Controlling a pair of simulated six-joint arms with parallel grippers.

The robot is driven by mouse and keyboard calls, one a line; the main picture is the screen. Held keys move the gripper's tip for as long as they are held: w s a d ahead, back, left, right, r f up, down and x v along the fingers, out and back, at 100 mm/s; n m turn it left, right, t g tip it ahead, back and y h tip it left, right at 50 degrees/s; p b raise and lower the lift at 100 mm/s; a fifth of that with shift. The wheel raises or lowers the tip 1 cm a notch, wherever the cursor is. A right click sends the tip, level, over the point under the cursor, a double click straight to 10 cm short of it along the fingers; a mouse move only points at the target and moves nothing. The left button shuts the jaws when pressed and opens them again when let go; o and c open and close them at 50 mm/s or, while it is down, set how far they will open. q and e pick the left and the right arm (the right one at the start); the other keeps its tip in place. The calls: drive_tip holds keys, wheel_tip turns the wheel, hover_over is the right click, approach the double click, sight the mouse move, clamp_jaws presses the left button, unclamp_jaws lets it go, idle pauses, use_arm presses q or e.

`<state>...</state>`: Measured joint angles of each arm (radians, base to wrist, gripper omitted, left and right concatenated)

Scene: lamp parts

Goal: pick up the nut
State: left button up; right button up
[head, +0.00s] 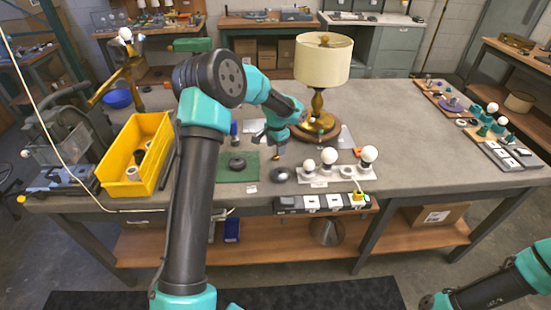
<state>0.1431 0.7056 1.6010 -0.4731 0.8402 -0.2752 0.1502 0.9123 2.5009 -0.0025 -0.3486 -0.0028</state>
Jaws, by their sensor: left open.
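My left gripper (274,150) is open above the table, just right of the green mat (249,172) and left of the lamp. A small brass-coloured piece (277,156), possibly the nut, shows just below the fingers. It is too small to tell its shape or whether it touches them. A black ring-shaped part (237,163) lies on the green mat. A dark round part (282,175) sits on the table just in front of the gripper. Part of my right arm shows at the lower right, but its gripper is not visible.
A lamp with a cream shade (323,60) stands behind the gripper. A white board (330,174) with several bulbs is to the right. A yellow bin (120,165) stands at the left. A power strip (322,203) runs along the front edge. The grey table's right-centre (420,150) is clear.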

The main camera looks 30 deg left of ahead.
use_arm(q)
drive_tip(key=f, duration=0.5)
drive_tip(key=shift+w+a, duration=0.15)
drive_tip(key=shift+a, duration=0.1)
drive_tip(key=c, duration=1)
drive_tip(key=shift+r, duration=0.1)
drive_tip(key=shift+r, duration=0.4)
wheel_tip(320, 180, up, 3)
drive_tip(key=shift+f, duration=0.1)
drive_tip(key=s+d, duration=0.2)
drive_tip(key=s, duration=0.2)
drive_tip(key=s+d+r, duration=0.1)
drive_tip(key=s+d, duration=0.2)
drive_tip(key=s, duration=0.2)
drive_tip(key=s+d, duration=0.3)
drive_tip(key=s, duration=0.1)
drive_tip(key=shift+s+d+r, duration=0.15)
drive_tip(key=shift+s+d, duration=0.05)
drive_tip(key=shift+s, duration=0.15)
